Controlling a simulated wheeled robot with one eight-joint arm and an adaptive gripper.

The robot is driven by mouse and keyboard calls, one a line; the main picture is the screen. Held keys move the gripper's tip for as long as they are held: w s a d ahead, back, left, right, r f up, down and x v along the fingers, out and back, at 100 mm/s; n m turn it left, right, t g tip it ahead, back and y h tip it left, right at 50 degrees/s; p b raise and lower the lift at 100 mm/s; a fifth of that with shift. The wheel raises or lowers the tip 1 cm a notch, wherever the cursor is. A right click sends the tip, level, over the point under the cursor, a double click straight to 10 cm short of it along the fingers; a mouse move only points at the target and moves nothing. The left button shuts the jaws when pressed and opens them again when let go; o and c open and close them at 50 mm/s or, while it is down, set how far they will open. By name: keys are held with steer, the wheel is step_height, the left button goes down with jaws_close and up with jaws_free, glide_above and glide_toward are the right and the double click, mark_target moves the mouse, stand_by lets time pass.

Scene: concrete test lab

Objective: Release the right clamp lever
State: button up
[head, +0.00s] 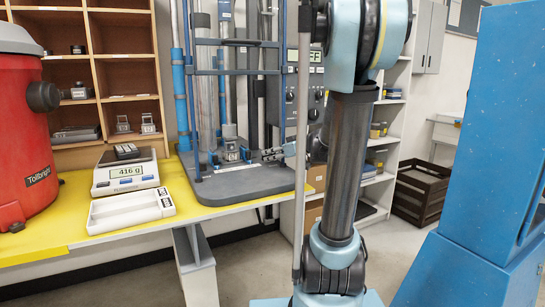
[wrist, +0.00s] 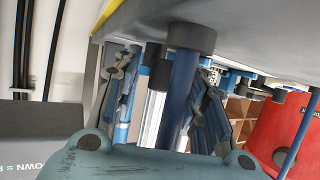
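The test rig is a blue-framed stand (head: 222,70) on a dark grey base plate (head: 240,182) at the yellow table's right end. A small metal and blue clamp fixture (head: 231,153) sits low on the plate. I cannot make out the right clamp lever as a separate part. My gripper (head: 270,154) reaches in low from the right, beside the fixture, partly hidden behind my arm. In the wrist view, which is upside down, my gripper (wrist: 172,65) has its fingers spread apart. A blue post (wrist: 182,95) with a dark foot shows between them; contact cannot be told.
A red vacuum (head: 22,130), a scale reading 416 g (head: 126,176) and a white tray (head: 130,209) stand on the yellow table (head: 100,225) to the left. Uprights of the rig crowd the gripper. A large blue cabinet (head: 490,150) stands at right.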

steer(key=shift+w, duration=0.1)
steer(key=shift+c, duration=0.3)
jaws_close()
steer(key=shift+a, duration=0.15)
steer(key=shift+s+a+m+t+h, duration=0.2)
steer(key=shift+a+m+t+h, duration=0.05)
steer(key=shift+m+t+h, duration=0.4)
steer(key=shift+o, duration=0.3)
jaws_free()
